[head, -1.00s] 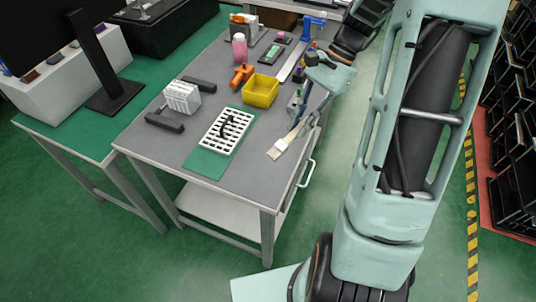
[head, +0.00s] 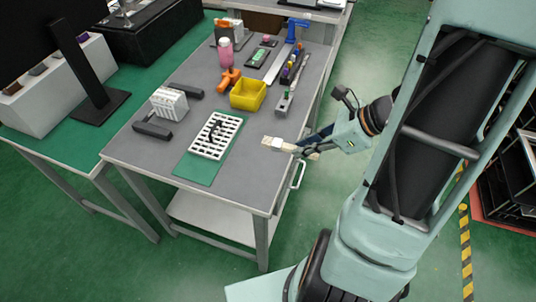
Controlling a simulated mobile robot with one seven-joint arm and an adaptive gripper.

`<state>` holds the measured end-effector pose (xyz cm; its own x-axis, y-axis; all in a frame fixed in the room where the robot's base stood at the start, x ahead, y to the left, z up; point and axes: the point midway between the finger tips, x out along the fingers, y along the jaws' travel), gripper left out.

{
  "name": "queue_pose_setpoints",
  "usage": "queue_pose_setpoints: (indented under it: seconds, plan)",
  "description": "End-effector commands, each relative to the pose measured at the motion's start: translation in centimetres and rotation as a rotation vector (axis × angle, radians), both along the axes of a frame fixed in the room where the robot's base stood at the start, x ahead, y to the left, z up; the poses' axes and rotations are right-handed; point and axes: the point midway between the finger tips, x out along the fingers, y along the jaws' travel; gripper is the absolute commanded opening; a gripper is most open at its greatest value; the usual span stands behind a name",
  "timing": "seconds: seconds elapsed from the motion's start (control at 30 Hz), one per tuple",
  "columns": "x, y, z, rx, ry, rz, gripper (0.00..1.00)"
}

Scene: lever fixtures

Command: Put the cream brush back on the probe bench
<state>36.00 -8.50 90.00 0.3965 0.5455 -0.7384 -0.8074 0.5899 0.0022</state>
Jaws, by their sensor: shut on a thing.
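The cream brush (head: 283,145) has a pale, flat head that points left, over the right edge of the grey-topped probe bench (head: 240,185). My gripper (head: 312,147) is at the bench's right edge and is shut on the brush. The fingers hide most of the brush's handle. I cannot tell whether the brush touches the bench top or is just above it.
A white slotted tray (head: 216,135) lies on a green mat (head: 197,170) left of the brush. A yellow bin (head: 248,93), an orange tool (head: 229,79) and a pink bottle (head: 226,53) stand farther back. The bench's front right area is bare.

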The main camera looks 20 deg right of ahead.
Motion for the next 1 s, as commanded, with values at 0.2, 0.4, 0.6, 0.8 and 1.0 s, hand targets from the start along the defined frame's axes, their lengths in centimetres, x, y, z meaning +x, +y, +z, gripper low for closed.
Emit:
queue_pose_setpoints:
  seconds: [0.2, 0.4, 0.6, 0.8, 1.0]
  plan:
    - [4.6, 3.3, -2.7, 0.001, 0.001, 0.008, 0.0]
    - [6.9, 4.8, -6.3, 0.002, 0.001, 0.005, 0.0]
    - [7.9, 5.4, -7.5, 0.0, -0.002, 0.004, 0.0]
    - [8.5, 5.8, -9.5, 0.001, 0.004, 0.002, 0.0]
    - [8.5, 5.8, -11.5, 0.0, 0.0, 0.004, 0.0]
